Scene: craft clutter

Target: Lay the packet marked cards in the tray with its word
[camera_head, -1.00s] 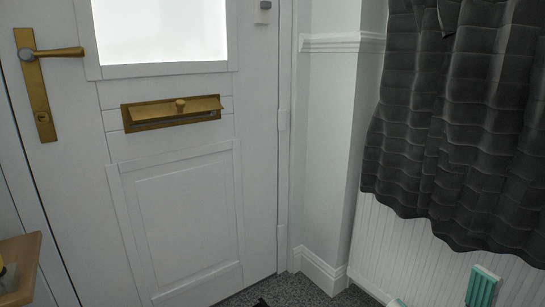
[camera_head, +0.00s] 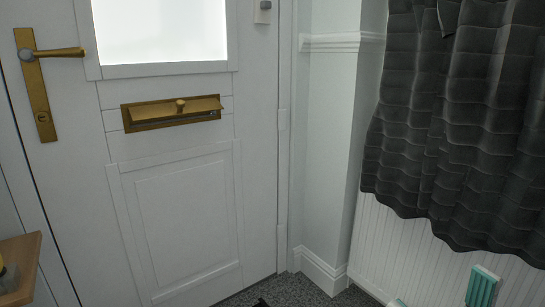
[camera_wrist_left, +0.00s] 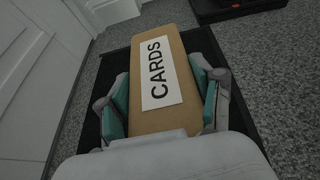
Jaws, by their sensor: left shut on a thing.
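The brown packet (camera_wrist_left: 180,62) bears a white label reading CARDS, in the left wrist view. My left gripper (camera_wrist_left: 163,98) is shut on it, with one teal pad at each side. A flat black thing with straight edges (camera_wrist_left: 116,66) lies below the packet; it looks like a tray, but its word is not visible. I cannot tell whether the packet touches it. My left gripper is not in the head view. What looks like my right gripper (camera_head: 440,296) shows at the lower right there, its teal pads apart and nothing visible between them.
Another black item (camera_wrist_left: 236,10) lies on the grey carpet (camera_wrist_left: 280,70) at the top right of the wrist view. A white door (camera_head: 185,215) is ahead, with a dark curtain (camera_head: 450,130) to the right. A wooden edge (camera_head: 20,262) shows at the lower left.

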